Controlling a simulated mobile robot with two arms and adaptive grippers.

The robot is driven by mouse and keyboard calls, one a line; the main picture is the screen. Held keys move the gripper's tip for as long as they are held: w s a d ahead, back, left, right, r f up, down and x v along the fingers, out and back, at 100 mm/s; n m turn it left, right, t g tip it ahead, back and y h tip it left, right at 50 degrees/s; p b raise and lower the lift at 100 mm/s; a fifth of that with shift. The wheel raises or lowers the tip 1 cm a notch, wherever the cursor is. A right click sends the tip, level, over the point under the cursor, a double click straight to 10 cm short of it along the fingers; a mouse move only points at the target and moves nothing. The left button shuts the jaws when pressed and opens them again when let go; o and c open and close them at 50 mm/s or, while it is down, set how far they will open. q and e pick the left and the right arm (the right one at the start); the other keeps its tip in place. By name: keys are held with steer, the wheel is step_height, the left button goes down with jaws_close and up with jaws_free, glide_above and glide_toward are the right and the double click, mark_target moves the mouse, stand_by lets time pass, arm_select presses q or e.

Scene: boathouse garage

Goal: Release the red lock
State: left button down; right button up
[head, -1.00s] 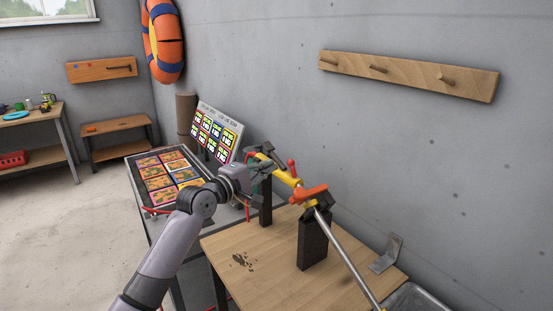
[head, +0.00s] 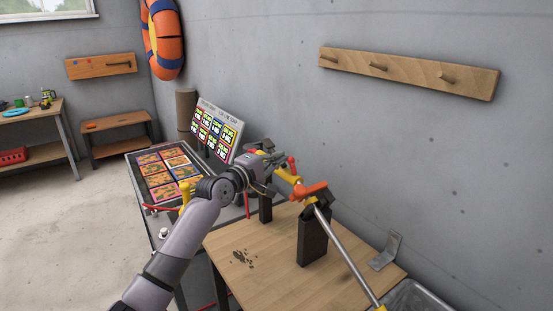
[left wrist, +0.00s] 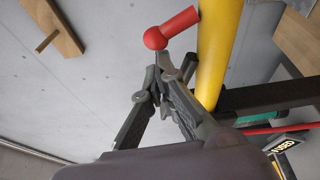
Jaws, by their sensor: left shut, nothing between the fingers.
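The red lock (head: 291,163) is a small red lever with a rounded knob on the yellow section (head: 287,176) of a long pole. In the left wrist view the red lock (left wrist: 174,28) juts from the side of the yellow tube (left wrist: 217,55). My left gripper (head: 275,160) is shut and empty, just left of the lock in the head view. In the left wrist view its closed fingertips (left wrist: 166,66) are just below the red knob and beside the tube; I cannot tell whether they touch. My right gripper is not in view.
Black stands (head: 312,237) hold the pole above a wooden table (head: 285,278). An orange clamp-like part (head: 309,189) sits further along the pole. A metal bracket (head: 386,252) lies at right. Behind are a tray of cards (head: 144,187) and a sign board (head: 217,127).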

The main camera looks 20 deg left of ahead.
arm_select(q)
steer(key=shift+s+d+r+m, duration=0.1)
steer(key=shift+s+m, duration=0.05)
steer(key=shift+m, duration=0.25)
steer(key=shift+s+d+r+m+b, duration=0.1)
steer(key=shift+d+r+m+b, duration=0.1)
steer(key=shift+m+b, duration=0.3)
steer(key=d+m+h+b, duration=0.1)
steer(key=m+b, duration=0.1)
steer(key=s+d+r+m+t+b, duration=0.1)
steer(key=m+b, duration=0.1)
steer(key=m, duration=0.1)
steer(key=s+m+h+b, duration=0.1)
steer(key=m+b, duration=0.2)
steer(key=shift+s+d+r+t+h, duration=0.1)
steer(key=shift+d+r+t+h, duration=0.2)
steer(key=shift+d, duration=0.1)
steer(key=shift+f, duration=0.15)
